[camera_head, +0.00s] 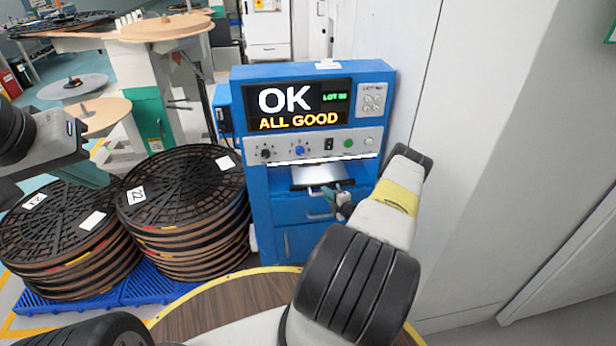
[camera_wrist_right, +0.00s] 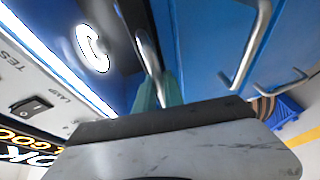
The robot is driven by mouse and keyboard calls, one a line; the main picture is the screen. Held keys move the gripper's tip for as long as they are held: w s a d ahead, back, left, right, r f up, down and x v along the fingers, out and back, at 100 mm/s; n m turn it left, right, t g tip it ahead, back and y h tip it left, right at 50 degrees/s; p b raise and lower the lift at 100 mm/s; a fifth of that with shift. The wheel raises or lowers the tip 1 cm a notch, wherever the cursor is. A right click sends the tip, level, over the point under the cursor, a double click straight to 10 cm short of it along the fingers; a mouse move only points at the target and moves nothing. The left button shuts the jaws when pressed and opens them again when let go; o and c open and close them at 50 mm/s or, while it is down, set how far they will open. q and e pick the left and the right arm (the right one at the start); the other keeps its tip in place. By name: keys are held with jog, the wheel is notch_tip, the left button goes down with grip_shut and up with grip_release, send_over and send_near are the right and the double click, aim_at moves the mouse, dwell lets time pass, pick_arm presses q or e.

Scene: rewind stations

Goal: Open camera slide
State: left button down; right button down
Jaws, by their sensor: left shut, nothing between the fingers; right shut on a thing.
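The camera slide (camera_head: 318,176) is a flat panel with a dark front edge and a bar handle. It sits in the blue cabinet (camera_head: 257,200) under the control row. My right gripper (camera_head: 328,191) is at that handle, its teal fingers shut on it. In the right wrist view the teal fingers (camera_wrist_right: 158,95) close around the metal bar handle (camera_wrist_right: 149,55), and a bright white ring shows on the dark surface beside it.
The cabinet display (camera_head: 298,106) reads OK, ALL GOOD. More handles (camera_wrist_right: 247,45) sit on the cabinet below the slide. Stacks of black reels (camera_head: 180,190) stand on a blue pallet (camera_head: 150,290) left of the cabinet. A white wall (camera_head: 490,150) stands close on the right.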

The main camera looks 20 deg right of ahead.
jog(key=shift+s, duration=0.1)
dwell(0.4)
jog(key=s+a, duration=0.2)
jog(key=s, duration=0.8)
jog(key=s+a, duration=0.3)
jog(key=s, duration=0.8)
jog(key=shift+s, duration=0.3)
jog(key=shift+a, duration=0.1)
jog(key=c, duration=1.5)
grip_release()
jog(key=shift+o, duration=0.2)
jog(key=v, duration=0.7)
jog(key=shift+s, duration=0.35)
